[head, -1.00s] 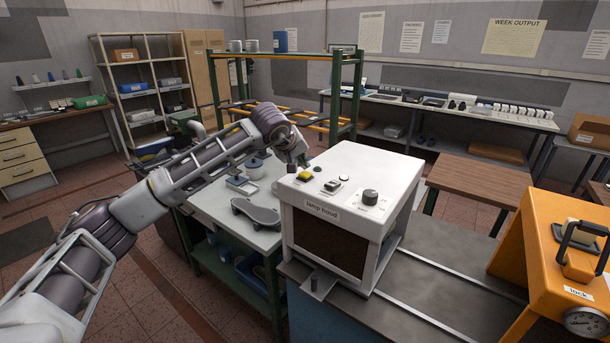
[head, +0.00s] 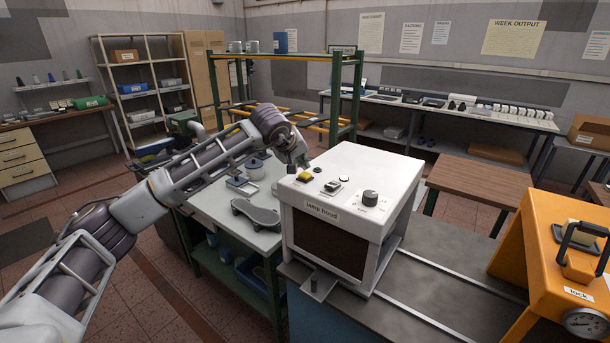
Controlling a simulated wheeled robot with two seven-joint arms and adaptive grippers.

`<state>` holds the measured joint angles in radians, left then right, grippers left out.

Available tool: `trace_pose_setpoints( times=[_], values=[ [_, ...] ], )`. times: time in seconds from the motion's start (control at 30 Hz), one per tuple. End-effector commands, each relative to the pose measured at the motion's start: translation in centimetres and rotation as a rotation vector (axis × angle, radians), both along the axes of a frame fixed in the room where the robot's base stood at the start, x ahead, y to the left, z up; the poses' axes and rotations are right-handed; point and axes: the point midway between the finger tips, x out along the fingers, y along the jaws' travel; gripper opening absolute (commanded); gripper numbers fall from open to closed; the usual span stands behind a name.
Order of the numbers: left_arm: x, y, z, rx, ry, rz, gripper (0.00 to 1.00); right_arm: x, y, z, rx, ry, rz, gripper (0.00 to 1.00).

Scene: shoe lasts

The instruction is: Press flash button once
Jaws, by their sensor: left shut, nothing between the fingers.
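The white lamp hood (head: 336,214) stands on the grey bench at the middle of the head view. I cannot read which one is the flash button. My left gripper (head: 302,163) is shut and empty, just behind the yellow button at the hood's back left edge. Its fingertips are small here, and I cannot tell if they touch the hood. My right gripper is not in view.
An orange machine (head: 545,255) with a black handle and a gauge stands at the right. A grey-topped table (head: 262,238) with a shoe-shaped plate (head: 256,214) is left of the hood. A green rack (head: 345,95) stands behind. Rails run along the bench right of the hood.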

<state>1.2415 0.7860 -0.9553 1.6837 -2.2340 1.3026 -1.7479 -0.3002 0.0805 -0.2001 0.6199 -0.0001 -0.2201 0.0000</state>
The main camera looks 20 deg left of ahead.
Motion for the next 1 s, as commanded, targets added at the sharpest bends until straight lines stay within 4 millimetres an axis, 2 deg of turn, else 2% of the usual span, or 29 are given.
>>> trace_pose_setpoints(
  times=[0.53,1.0],
  values=[
    [-0.02,0.00,-0.85,0.000,0.000,0.000,0.00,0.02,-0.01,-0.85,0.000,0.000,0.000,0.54],
    [-0.02,0.00,-0.84,0.000,0.000,0.000,0.00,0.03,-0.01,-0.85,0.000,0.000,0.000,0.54]
  ],
)
